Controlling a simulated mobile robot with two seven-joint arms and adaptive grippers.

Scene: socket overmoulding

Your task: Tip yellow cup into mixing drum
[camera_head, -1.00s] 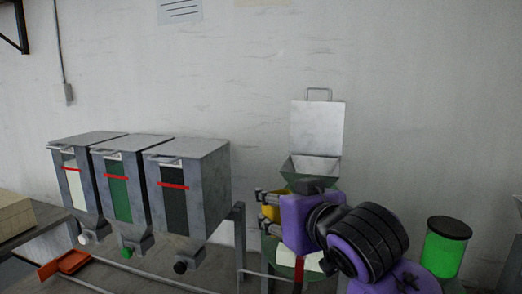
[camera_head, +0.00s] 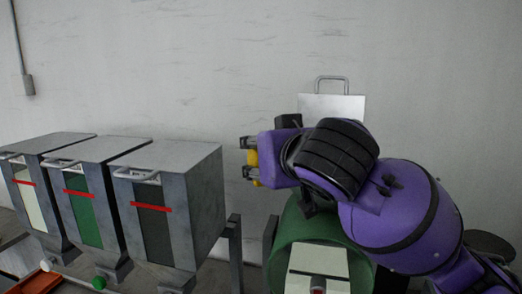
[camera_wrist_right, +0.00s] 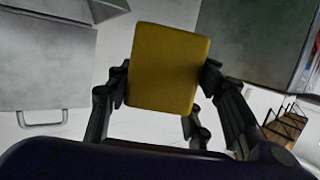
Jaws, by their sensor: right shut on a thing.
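My right gripper (camera_head: 247,159) is shut on the yellow cup (camera_head: 253,166). In the head view only a small part of the cup shows between the fingers. In the right wrist view the cup (camera_wrist_right: 168,68) shows one broad flat face between the fingers; its opening and contents cannot be seen. The green mixing drum (camera_head: 291,230) stands below and to the right of the gripper in the head view, partly hidden by my right arm. The cup is apart from the drum's visible part. My left gripper is not in view.
Three grey bins (camera_head: 190,170) with white, green and dark windows stand to the left, close to the gripper. An upright metal lid (camera_head: 310,104) with a handle rises behind my arm. A black-topped jar (camera_head: 490,245) shows at the right. An orange scoop (camera_head: 25,284) lies lower left.

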